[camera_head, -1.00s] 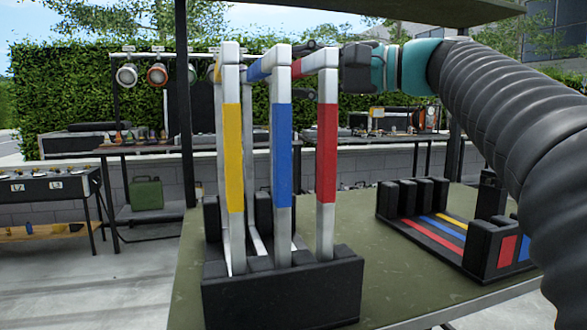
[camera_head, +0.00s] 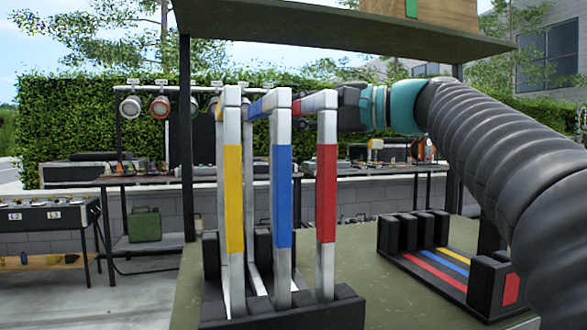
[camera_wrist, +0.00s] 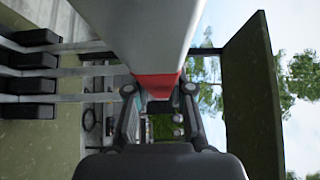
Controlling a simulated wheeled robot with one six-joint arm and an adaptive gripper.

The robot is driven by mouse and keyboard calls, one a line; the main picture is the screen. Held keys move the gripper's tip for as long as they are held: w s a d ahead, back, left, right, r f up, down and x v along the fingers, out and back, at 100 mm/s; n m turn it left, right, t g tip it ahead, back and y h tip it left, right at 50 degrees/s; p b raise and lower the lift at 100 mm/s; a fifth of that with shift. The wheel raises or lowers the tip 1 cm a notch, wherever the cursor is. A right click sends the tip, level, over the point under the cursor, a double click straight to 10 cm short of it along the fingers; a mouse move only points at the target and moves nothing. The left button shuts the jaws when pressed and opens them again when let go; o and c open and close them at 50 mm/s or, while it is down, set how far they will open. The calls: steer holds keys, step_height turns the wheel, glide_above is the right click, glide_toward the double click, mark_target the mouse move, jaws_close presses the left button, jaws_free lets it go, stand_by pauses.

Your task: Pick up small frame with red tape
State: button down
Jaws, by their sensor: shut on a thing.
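The frame with red tape (camera_head: 326,195) stands upright at the right of three white frames, its lower end in a black slotted rack (camera_head: 285,315). My gripper (camera_head: 318,104) reaches in from the right at its top and is shut on it. In the wrist view the fingers (camera_wrist: 158,98) close on both sides of the white bar by its red tape (camera_wrist: 158,84). The frame with blue tape (camera_head: 281,195) and the frame with yellow tape (camera_head: 233,195) stand to its left.
An empty black rack (camera_head: 480,285) with red, blue and yellow stripes sits right on the green table (camera_head: 395,305). A shelf (camera_head: 340,28) hangs above, with a dark post (camera_head: 186,140) behind the frames at left.

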step_height(320, 180, up, 12)
steer(key=p, duration=0.1)
steer(key=shift+p, duration=0.35)
steer(key=v, duration=1.8)
steer(key=shift+d, duration=0.1)
stand_by(0.8)
